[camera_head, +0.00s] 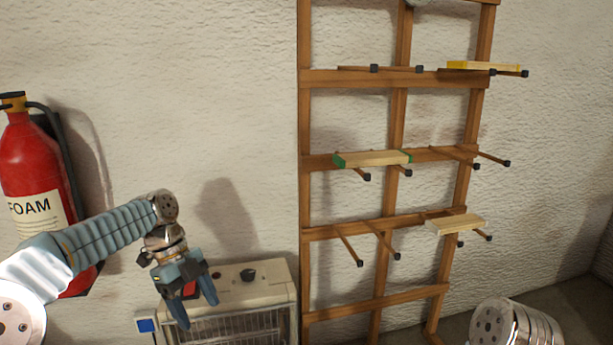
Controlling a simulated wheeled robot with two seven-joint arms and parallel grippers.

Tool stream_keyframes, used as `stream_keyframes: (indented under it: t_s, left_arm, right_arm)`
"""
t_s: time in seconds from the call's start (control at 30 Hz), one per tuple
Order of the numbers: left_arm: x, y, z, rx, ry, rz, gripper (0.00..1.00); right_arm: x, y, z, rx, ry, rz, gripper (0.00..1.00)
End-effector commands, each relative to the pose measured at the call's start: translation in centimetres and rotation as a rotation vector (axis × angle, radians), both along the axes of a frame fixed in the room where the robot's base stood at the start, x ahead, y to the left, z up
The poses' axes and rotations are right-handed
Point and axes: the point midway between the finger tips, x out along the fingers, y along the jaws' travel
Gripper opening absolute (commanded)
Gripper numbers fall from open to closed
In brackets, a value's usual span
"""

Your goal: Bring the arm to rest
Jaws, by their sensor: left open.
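My left arm comes in from the left, and its gripper (194,296) points down with the fingers apart. It hangs in front of a cream heater-like box (262,285) and holds nothing that I can see. I cannot tell whether it touches the box. My right gripper is out of view; a round silver part (515,325) at the bottom right looks like my right arm.
A wooden rack (304,120) with black-tipped pegs stands against the pale wall. Pegs bear a green-ended lath (373,159), a yellow-edged lath (484,66) and a plain lath (455,224). A red foam extinguisher (35,165) hangs at left.

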Motion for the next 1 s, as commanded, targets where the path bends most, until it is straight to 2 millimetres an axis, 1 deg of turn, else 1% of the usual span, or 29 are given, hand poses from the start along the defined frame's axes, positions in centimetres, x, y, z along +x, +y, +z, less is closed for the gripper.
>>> stream_keyframes:
  t_s: [0.03, 0.23, 0.37, 0.47, 0.57, 0.63, 0.67, 0.7, 0.73, 0.77, 0.8, 0.83, 0.87, 0.9, 1.0]
  left_arm:
    - [0.1, -0.3, -0.9, 0.002, 0.011, 0.021, 0.69]
    - [0.8, -1.6, -4.6, 0.011, 0.041, 0.141, 0.69]
    - [1.1, -2.8, -8.1, 0.019, 0.073, 0.260, 0.69]
    - [1.0, -4.1, -11.7, 0.028, 0.108, 0.380, 0.69]
    - [0.5, -5.5, -15.9, 0.039, 0.152, 0.532, 0.69]
    - [-0.4, -6.7, -19.5, 0.047, 0.196, 0.664, 0.69]
    - [-1.0, -7.3, -21.2, 0.052, 0.220, 0.731, 0.69]
    - [-2.0, -8.1, -23.7, 0.059, 0.254, 0.833, 0.69]
    - [-3.1, -8.8, -25.7, 0.066, 0.284, 0.922, 0.69]
    - [-4.3, -9.4, -27.9, 0.075, 0.318, 1.020, 0.69]
    - [-6.3, -10.2, -30.5, 0.087, 0.364, 1.157, 0.69]
    - [-7.8, -10.6, -32.3, 0.095, 0.399, 1.262, 0.69]
    - [-9.3, -11.0, -33.8, 0.103, 0.430, 1.364, 0.69]
    - [-11.4, -11.4, -35.5, 0.113, 0.469, 1.491, 0.69]
    - [-15.9, -11.7, -38.2, 0.130, 0.548, 1.759, 0.69]
  right_arm:
    - [0.1, 0.0, -0.1, 0.000, -0.001, 0.000, 0.43]
    - [0.0, 0.0, 0.0, 0.000, 0.000, 0.000, 0.43]
    - [0.0, 0.0, -0.1, 0.000, 0.000, 0.000, 0.43]
    - [0.0, 0.0, -0.1, 0.000, 0.000, 0.000, 0.43]
    - [0.0, 0.0, -0.1, 0.000, 0.000, 0.000, 0.43]
    - [0.0, 0.0, -0.1, 0.000, 0.000, 0.000, 0.43]
    - [0.0, 0.0, -0.1, 0.000, 0.000, 0.000, 0.43]
    - [0.0, 0.0, -0.1, 0.000, 0.000, 0.000, 0.43]
    - [0.0, 0.0, -0.1, 0.000, 0.000, 0.000, 0.43]
    - [0.0, 0.0, -0.1, 0.000, 0.000, 0.000, 0.43]
    - [0.0, 0.0, -0.1, 0.000, 0.000, 0.000, 0.43]
    - [0.0, 0.0, -0.1, 0.000, 0.000, 0.000, 0.43]
    - [0.0, 0.0, -0.1, 0.000, 0.000, 0.000, 0.43]
    - [0.0, 0.0, 0.0, 0.000, 0.000, 0.000, 0.43]
    - [0.0, 0.0, 0.0, 0.000, 0.000, 0.000, 0.43]
